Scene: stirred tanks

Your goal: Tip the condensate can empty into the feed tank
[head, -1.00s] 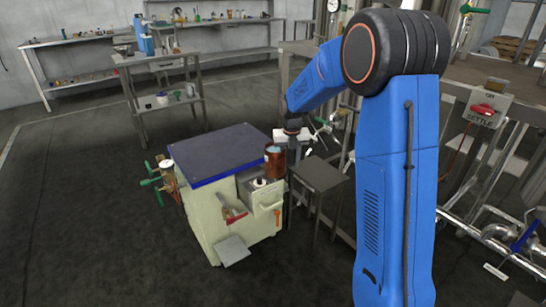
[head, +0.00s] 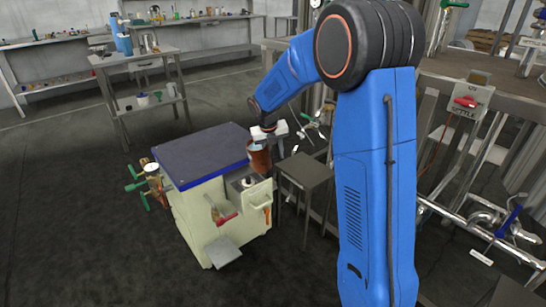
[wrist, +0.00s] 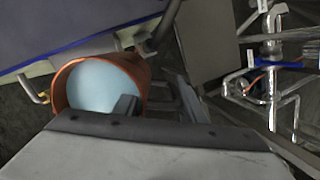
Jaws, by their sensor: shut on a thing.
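A copper-brown can (head: 260,158) is held beside the right corner of a cream cabinet (head: 205,220) with a dark, blue-edged top. It leans slightly in the head view. In the wrist view the can (wrist: 137,75) has its open mouth toward the camera, with a smooth pale blue fill inside. My gripper (head: 268,136) is shut on the can; one dark finger (wrist: 125,108) shows in front of the can's mouth. I cannot tell for sure which vessel is the feed tank. A small white-capped fitting (head: 248,182) sits on the cabinet's lower ledge below the can.
A small grey stand (head: 305,172) is right of the cabinet. Green-handled valves (head: 140,185) stick out at its left. Pipes and a red-handled switch box (head: 466,103) are at the right. Benches with small items line the back. The floor at the left is clear.

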